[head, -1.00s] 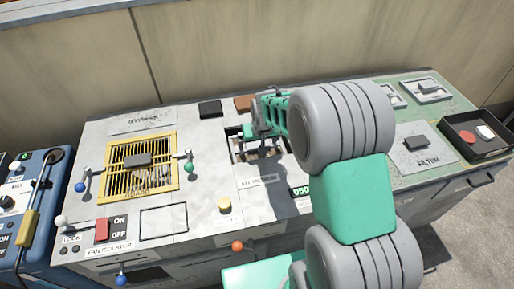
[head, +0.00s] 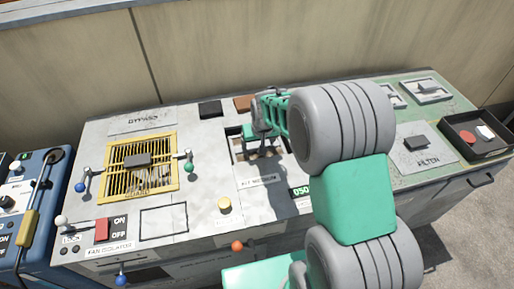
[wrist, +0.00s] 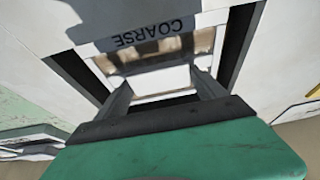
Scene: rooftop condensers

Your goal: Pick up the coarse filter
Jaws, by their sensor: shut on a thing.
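The coarse filter (wrist: 150,38) is a pale frame with the word COARSE upside down on it and brownish panels below the word. It fills the upper middle of the wrist view, over a dark rectangular opening. My gripper (wrist: 160,80) is shut on the filter, with one grey finger at each side of its near part. In the head view my gripper (head: 261,133) is over the opening in the middle of the worktop. There the filter is mostly hidden by my gripper and arm, and how far it sits in the opening is unclear.
A yellow-framed grille (head: 130,183) with side levers is at the left. A black tray (head: 477,139) with a red and a white piece is at the far right. A filter plate (head: 427,155) lies beside it. Dark and brown blocks (head: 210,108) sit behind the opening.

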